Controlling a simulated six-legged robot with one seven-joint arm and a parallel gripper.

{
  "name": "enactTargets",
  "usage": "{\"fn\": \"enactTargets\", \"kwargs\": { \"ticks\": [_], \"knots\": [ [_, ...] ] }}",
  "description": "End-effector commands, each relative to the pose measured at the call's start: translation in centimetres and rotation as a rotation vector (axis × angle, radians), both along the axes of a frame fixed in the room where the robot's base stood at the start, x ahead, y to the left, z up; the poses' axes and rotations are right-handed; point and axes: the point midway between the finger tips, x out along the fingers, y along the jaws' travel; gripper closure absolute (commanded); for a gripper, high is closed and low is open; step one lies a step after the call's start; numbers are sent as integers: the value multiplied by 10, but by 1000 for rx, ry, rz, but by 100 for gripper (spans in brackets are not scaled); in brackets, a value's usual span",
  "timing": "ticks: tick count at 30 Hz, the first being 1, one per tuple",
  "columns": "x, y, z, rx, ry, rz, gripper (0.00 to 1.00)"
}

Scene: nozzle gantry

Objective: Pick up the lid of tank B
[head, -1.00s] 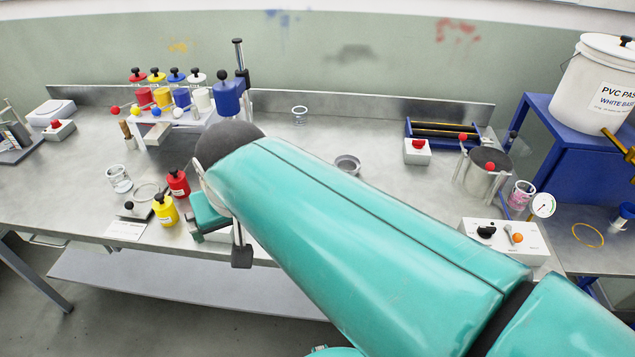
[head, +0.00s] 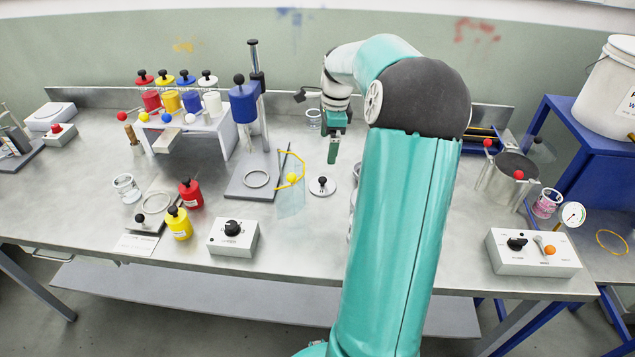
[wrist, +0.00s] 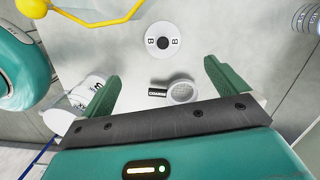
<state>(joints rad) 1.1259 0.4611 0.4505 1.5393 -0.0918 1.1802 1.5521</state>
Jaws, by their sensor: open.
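The lid (wrist: 163,42) shows in the wrist view as a pale grey disc with a black knob and the letter B on both sides. In the head view a flat disc with a black knob, apparently this lid (head: 322,188), lies on the bench, right of a yellow-ringed clear piece. My gripper (wrist: 161,72) is open and empty, its two green fingers spread wide. The lid lies beyond the fingertips, about centred between them. In the head view my gripper (head: 333,148) hangs above the bench, behind the lid.
A round mesh piece (wrist: 184,93) with a COARSE label shows between the fingers. A blue container on a stand (head: 244,103) and a knobbed control box (head: 233,238) are left. My arm hides some bench.

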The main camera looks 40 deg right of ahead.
Motion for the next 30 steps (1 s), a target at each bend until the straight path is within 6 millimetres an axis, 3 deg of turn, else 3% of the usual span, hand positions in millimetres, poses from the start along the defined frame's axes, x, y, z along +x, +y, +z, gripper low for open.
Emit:
{"fn": "enactTargets", "kwargs": {
  "ticks": [5, 15, 22, 30],
  "knots": [
    [-1, -8, -18, 18, 2, -43, 2],
    [8, -1, -79, 17, 2, -37, 2],
    [12, 1, -97, 16, 0, -36, 2],
    [16, 5, -136, 17, 1, -37, 2]
  ]
}}
